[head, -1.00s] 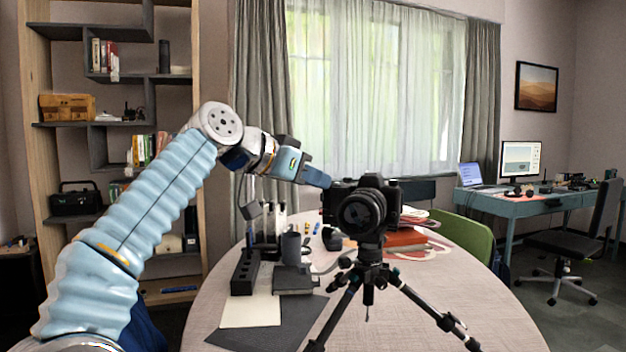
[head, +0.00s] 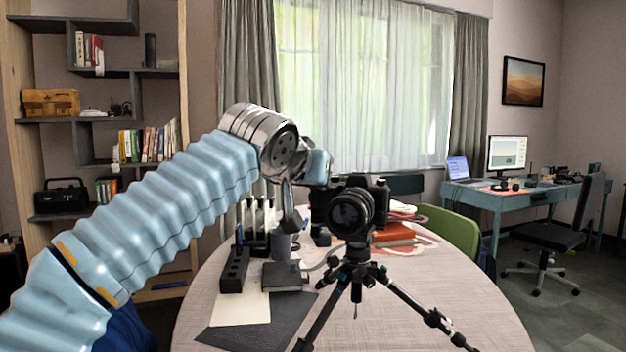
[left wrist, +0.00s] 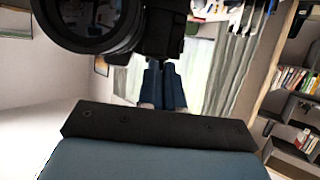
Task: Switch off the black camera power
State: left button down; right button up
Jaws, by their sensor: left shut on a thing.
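The black camera (head: 349,207) stands upright on a black tripod (head: 357,273), its lens facing me. My left arm comes in from the left, with its gripper (head: 320,167) beside the upper left of the camera body; the fingertips are mostly hidden there. In the left wrist view the camera (left wrist: 160,32) fills the top, with its round lens (left wrist: 88,22) at upper left. The dark blue fingers of my left gripper (left wrist: 162,68) are close together at the camera body's edge, shut on part of it. I cannot make out the power switch. My right gripper is not in view.
The round table (head: 430,300) holds a black block with holes (head: 234,270), a dark box (head: 282,276), a grey mug (head: 281,246) and red books (head: 394,234). A green chair (head: 450,229) stands behind.

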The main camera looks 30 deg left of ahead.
pick_arm(q)
jog(key=c, duration=1.3)
grip_release()
jog(key=v, duration=1.3)
jog(key=shift+s+d, duration=0.15)
jog(key=shift+s, duration=0.25)
